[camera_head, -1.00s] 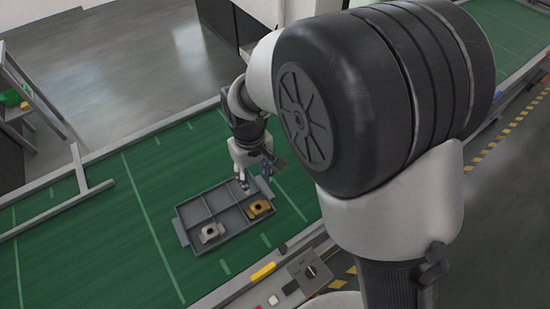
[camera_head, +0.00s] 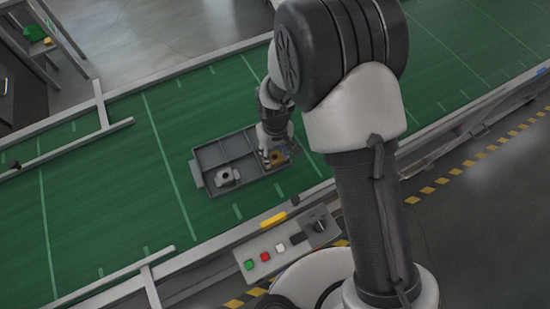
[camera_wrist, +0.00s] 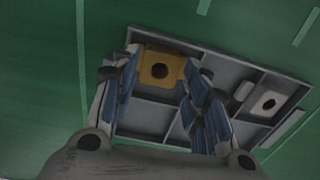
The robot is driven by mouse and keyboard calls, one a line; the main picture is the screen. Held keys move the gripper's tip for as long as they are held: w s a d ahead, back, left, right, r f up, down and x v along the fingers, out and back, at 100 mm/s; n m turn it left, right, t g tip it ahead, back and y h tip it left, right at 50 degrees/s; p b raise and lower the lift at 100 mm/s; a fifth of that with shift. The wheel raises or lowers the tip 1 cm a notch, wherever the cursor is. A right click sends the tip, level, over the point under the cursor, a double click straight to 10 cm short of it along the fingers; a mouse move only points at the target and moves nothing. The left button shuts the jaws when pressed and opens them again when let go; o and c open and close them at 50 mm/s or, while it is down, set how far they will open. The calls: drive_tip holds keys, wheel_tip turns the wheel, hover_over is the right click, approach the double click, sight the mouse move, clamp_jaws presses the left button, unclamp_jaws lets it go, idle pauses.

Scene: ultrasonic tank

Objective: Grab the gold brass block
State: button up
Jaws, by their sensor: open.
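The gold brass block (camera_wrist: 160,68) has a dark round hole and lies in a corner compartment of the grey tray (camera_wrist: 165,108). In the head view the block (camera_head: 279,157) is partly hidden by my gripper (camera_head: 272,160). In the wrist view my gripper (camera_wrist: 158,98) is open, with one blue-padded finger on each side of the block's near part. No grip on the block shows. I cannot tell whether either finger touches it. The tray also shows in the head view (camera_head: 208,158) on the green conveyor.
A silver block (camera_head: 227,176) with a hole lies in another tray compartment; it also shows in the wrist view (camera_wrist: 268,103). The tray has raised walls and dividers. The green belt (camera_head: 120,190) around it is clear. A button panel (camera_head: 265,253) stands at the belt's near edge.

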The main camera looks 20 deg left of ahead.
drive_tip(key=shift+f, duration=0.85)
drive_tip(key=shift+c, duration=0.2)
clamp_jaws()
